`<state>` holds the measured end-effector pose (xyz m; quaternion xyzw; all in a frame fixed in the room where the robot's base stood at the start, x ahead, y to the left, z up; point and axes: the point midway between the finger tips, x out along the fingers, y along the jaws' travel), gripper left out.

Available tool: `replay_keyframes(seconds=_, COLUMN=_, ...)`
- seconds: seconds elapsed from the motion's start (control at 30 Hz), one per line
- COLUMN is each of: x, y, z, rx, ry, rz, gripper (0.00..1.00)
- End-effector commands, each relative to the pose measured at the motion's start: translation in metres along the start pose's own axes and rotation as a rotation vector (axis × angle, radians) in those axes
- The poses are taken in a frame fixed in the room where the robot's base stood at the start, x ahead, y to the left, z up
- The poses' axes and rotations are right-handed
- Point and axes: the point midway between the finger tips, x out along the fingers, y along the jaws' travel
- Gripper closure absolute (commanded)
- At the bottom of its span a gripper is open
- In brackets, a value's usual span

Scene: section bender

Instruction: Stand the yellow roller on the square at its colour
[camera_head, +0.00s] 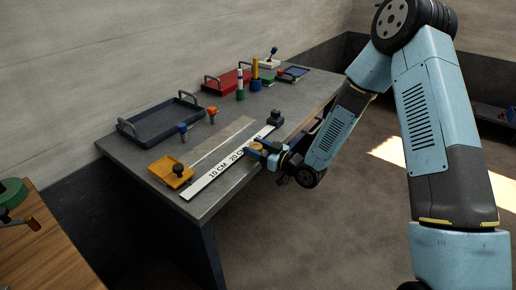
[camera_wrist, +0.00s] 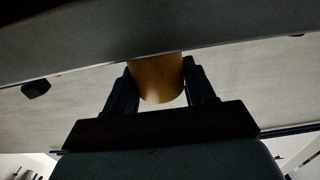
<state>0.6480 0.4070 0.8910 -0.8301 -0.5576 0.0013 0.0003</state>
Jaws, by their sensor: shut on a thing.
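My gripper (camera_wrist: 160,88) is shut on a yellow-brown cylinder, the yellow roller (camera_wrist: 157,76), whose side shows between the two dark fingers in the wrist view. Its far end is hidden by a dark grey surface edge. In the head view my gripper (camera_head: 263,149) is at the front edge of the grey bench, beside the white strip marked 10 CM and 20 CM (camera_head: 229,164). The roller's round tan top (camera_head: 255,146) shows there; whether it touches the bench or strip is unclear. I cannot make out a yellow square.
Coloured upright posts (camera_head: 255,70) stand farther back. A wooden table (camera_head: 45,245) is at lower left.

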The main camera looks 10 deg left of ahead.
Motion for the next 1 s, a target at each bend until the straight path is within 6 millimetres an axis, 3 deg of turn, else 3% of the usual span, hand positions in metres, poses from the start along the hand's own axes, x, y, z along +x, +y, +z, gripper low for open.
replay_keyframes(seconds=0.27, x=0.001, y=0.000, z=0.001, rx=0.000, ry=0.001, rz=-0.001, gripper=0.88)
replay_keyframes(seconds=0.3, x=0.000, y=0.000, z=0.001, rx=0.000, ry=0.000, rz=0.000, gripper=0.43)
replay_keyframes(seconds=0.53, x=-0.001, y=0.002, z=0.001, rx=0.000, ry=0.000, rz=0.003, gripper=0.21)
replay_keyframes(seconds=0.87, x=-0.003, y=0.003, z=-0.001, rx=0.000, ry=0.000, rz=0.005, gripper=0.20)
replay_keyframes(seconds=1.0, x=-0.019, y=0.004, z=-0.001, rx=0.000, ry=-0.001, rz=0.007, gripper=0.20)
